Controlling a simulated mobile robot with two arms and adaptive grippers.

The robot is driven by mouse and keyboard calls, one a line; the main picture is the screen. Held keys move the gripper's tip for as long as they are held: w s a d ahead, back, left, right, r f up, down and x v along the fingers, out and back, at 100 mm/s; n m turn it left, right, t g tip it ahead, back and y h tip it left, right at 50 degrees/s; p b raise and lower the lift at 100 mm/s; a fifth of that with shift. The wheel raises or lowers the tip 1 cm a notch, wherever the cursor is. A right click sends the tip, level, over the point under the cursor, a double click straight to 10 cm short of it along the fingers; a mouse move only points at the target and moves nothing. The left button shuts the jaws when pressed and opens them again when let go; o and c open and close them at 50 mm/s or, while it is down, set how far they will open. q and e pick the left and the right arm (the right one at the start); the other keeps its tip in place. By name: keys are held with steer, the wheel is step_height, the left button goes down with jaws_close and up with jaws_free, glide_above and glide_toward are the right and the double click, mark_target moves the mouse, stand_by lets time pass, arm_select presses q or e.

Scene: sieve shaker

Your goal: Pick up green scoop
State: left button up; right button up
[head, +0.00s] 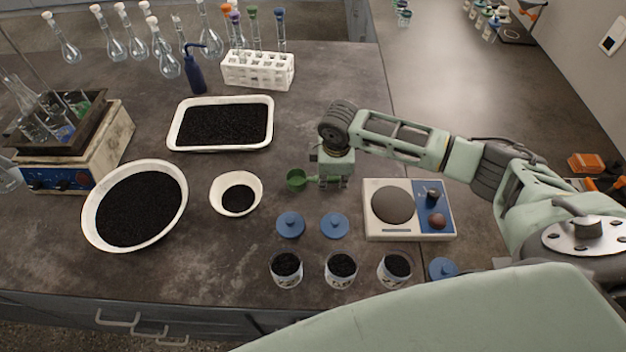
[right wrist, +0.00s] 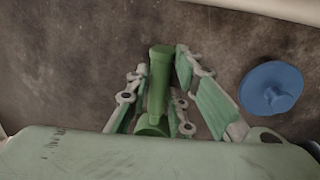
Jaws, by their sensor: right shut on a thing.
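The green scoop (head: 297,179) is in the middle of the bench in the head view, its cup just left of my right gripper (head: 332,184). In the right wrist view the scoop's green handle (right wrist: 159,82) runs between the fingers of my right gripper (right wrist: 160,95). The gripper is shut on it. The gripper points down at the bench; I cannot tell whether the scoop touches the surface. Part of the scoop is hidden by the gripper. My left gripper is in neither view.
A white bowl (head: 220,181) stands left of the scoop. Two blue lids (head: 290,224) (head: 334,225) lie in front, with jars of black grains (head: 341,270) nearer. A scale (head: 375,233) stands at right. A tray (head: 172,131) and large bowl (head: 92,222) hold black grains.

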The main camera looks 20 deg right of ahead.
jaws_close()
steer(key=shift+r, duration=0.45)
steer(key=r, duration=0.2)
steer(key=r+b, duration=0.1)
steer(key=shift+s+d+r, duration=0.25)
steer(key=shift+s+r, duration=0.05)
steer(key=shift+s, duration=0.1)
steer(key=s+d+r, duration=0.2)
steer(key=s+r, duration=0.1)
steer(key=s, duration=0.2)
steer(key=s+d+r+b, duration=0.1)
steer(key=s+d+r, duration=0.1)
steer(key=s+r, duration=0.1)
steer(key=shift+s+d+r, duration=0.25)
steer(key=shift+s+r, duration=0.05)
steer(key=shift+s, duration=0.6)
steer(key=shift+o, duration=0.5)
jaws_free()
jaws_close()
